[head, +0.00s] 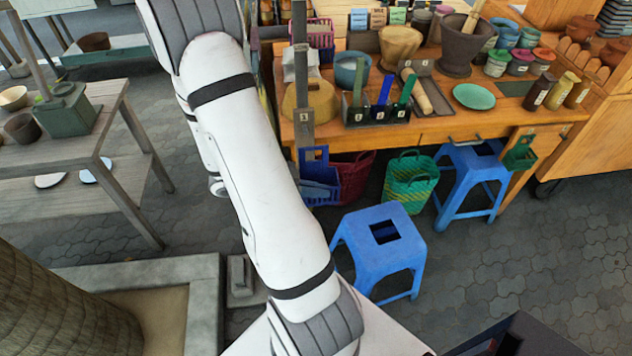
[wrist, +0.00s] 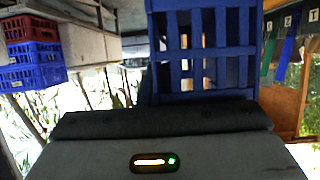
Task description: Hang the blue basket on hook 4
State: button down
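The blue basket (head: 320,190) has a tall back panel with an opening. In the head view it is low at the left front corner of the wooden table, close to the grey post. In the wrist view the basket's blue lattice (wrist: 205,50) is upright and very close, just beyond the dark bar of my gripper (wrist: 160,122). My fingertips are hidden, so I cannot tell whether they grip the basket. My gripper is hidden in the head view.
A dark red basket (head: 352,178) and a green basket (head: 410,182) are beside the blue one. Blue stools (head: 382,238) stand in front of the table (head: 450,130), which is crowded with pots. Stacked red and blue crates (wrist: 32,50) show in the wrist view.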

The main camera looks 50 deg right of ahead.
jog(key=shift+s+a+p, duration=0.35)
jog(key=shift+s+a, duration=1.15)
jog(key=shift+s, duration=0.25)
